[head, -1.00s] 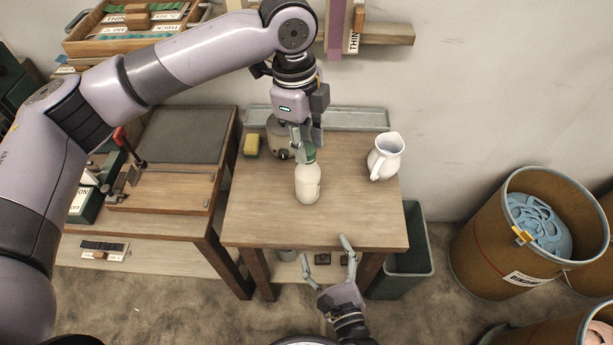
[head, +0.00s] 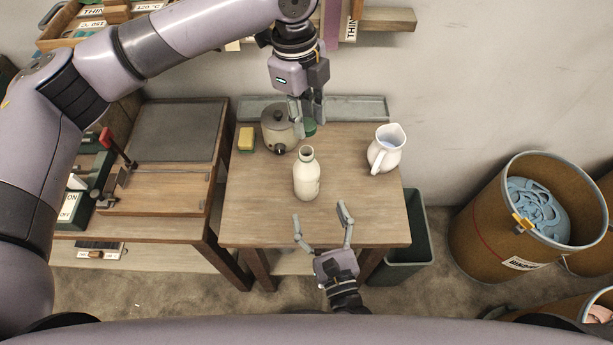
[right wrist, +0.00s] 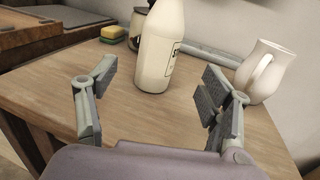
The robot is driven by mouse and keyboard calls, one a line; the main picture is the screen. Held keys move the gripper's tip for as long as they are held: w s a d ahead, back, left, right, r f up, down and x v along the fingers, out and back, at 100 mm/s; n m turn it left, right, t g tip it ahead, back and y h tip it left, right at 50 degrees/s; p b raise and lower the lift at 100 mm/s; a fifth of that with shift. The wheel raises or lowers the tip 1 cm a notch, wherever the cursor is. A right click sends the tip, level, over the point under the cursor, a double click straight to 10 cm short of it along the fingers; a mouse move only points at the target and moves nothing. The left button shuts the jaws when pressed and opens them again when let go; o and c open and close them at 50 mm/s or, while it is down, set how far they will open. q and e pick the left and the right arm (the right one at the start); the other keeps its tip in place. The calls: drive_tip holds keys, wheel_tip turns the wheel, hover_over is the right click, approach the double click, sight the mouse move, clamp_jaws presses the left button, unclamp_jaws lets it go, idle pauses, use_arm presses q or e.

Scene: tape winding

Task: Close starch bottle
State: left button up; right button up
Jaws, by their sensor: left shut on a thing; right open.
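The starch bottle (head: 306,178) is cream white and stands upright on the wooden table, its dark mouth open at the top. In the right wrist view the bottle (right wrist: 160,48) stands beyond my fingers, its top cut off by the frame. The green cap (head: 310,128) is held in my left gripper (head: 306,116), above and behind the bottle, near the grey pot. My left gripper is shut on it. My right gripper (head: 321,226) is open and empty at the table's front edge, its fingers pointing toward the bottle without touching it; it also shows in the right wrist view (right wrist: 158,95).
A grey pot (head: 276,132) and a yellow-green sponge (head: 246,140) stand at the table's back left. A white jug (head: 386,150) stands at the right. A long grey tray (head: 355,108) lies along the back. The table (head: 375,215) is clear at front right.

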sight(306, 174)
use_arm(q)
drive_tip(key=shift+w+f, duration=0.1)
drive_tip(key=shift+w, duration=0.05)
use_arm(e)
drive_tip(key=x, duration=1.1)
drive_tip(key=shift+w+a, duration=0.1)
drive_tip(key=shift+w, duration=0.3)
drive_tip(key=shift+c, duration=0.5)
use_arm(q)
drive_tip(key=shift+a, duration=0.1)
use_arm(e)
clamp_jaws()
use_arm(q)
drive_tip(key=shift+f, duration=2.5)
drive_tip(key=shift+f, duration=0.85)
drive_tip(key=shift+f, duration=0.6)
